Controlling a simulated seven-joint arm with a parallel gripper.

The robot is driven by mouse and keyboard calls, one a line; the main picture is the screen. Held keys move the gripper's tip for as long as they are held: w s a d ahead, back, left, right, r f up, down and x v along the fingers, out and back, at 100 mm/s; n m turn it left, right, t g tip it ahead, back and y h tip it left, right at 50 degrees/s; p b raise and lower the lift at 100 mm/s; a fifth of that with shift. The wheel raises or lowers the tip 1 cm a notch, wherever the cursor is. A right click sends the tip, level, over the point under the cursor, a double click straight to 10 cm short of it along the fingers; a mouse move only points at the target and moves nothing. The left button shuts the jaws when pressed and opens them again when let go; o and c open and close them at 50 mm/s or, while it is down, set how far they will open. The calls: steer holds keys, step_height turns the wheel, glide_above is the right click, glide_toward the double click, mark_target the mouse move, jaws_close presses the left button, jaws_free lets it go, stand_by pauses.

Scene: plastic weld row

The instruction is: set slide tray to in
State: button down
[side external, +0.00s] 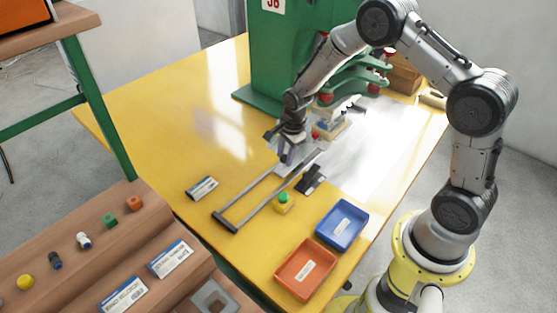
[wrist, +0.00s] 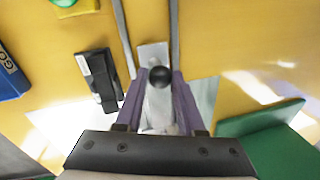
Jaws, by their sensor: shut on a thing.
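The slide tray's two grey rails (side external: 262,203) run along the yellow table, with an end bar at the front left and the press at the far end. The pale tray plate (wrist: 150,54) lies between the rails, near their press end. A round black knob (wrist: 160,76) stands on the plate. My gripper (side external: 287,157) reaches down over the rails; in the wrist view its two purple fingers (wrist: 158,95) are shut on the knob, one on each side. The gripper hides much of the tray in the side view.
The green press (side external: 280,60) stands behind my gripper. A black block (side external: 310,179) and a yellow box with a green button (side external: 283,202) sit right of the rails. A blue bin (side external: 341,225) and orange bin (side external: 305,270) are nearer the front. A label plate (side external: 202,188) lies left.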

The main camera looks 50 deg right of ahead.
glide_above(304, 153)
steer(key=shift+d+r, duration=0.1)
steer(key=shift+d, duration=0.05)
steer(key=c, duration=0.5)
jaws_free()
steer(key=s+r, duration=0.1)
steer(key=r, duration=0.8)
steer(key=s+r, duration=0.1)
steer(key=r, duration=0.3)
steer(key=shift+s+a+r, duration=0.25)
steer(key=shift+s+a, duration=0.05)
steer(key=shift+a, duration=0.05)
